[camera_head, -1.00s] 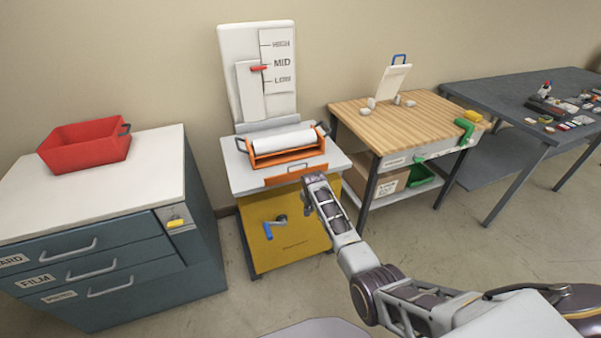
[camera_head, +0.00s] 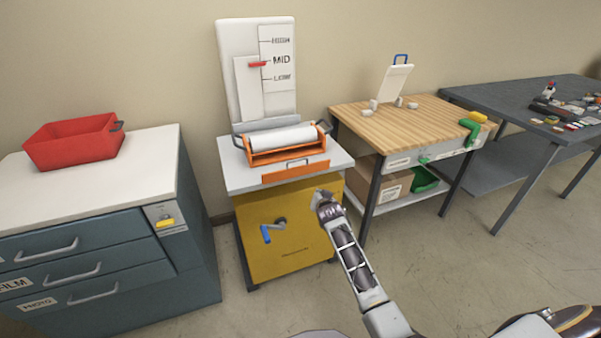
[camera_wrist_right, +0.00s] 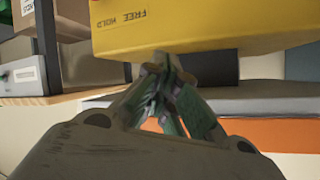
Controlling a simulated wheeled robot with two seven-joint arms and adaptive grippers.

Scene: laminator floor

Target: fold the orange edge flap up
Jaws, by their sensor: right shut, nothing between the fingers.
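The orange edge flap (camera_head: 280,175) is a flat strip with a small dark handle, at the front edge of the laminator's pale top (camera_head: 243,181). It faces forward in the head view. Behind it the orange roller unit (camera_head: 262,159) carries a white roll (camera_head: 282,138). My right gripper (camera_head: 322,194) is just below the flap's right end in the picture, in front of the yellow cabinet (camera_head: 290,235); no contact shows. In the right wrist view its fingers (camera_wrist_right: 163,62) are together with nothing between them, near a yellow surface (camera_wrist_right: 215,25). My left gripper is out of view.
A dark drawer cabinet with a red bin (camera_head: 72,145) stands left. The yellow cabinet front has a blue-handled crank (camera_head: 268,234). A wooden-topped bench (camera_head: 420,112) stands close on the right. The floor in front is clear.

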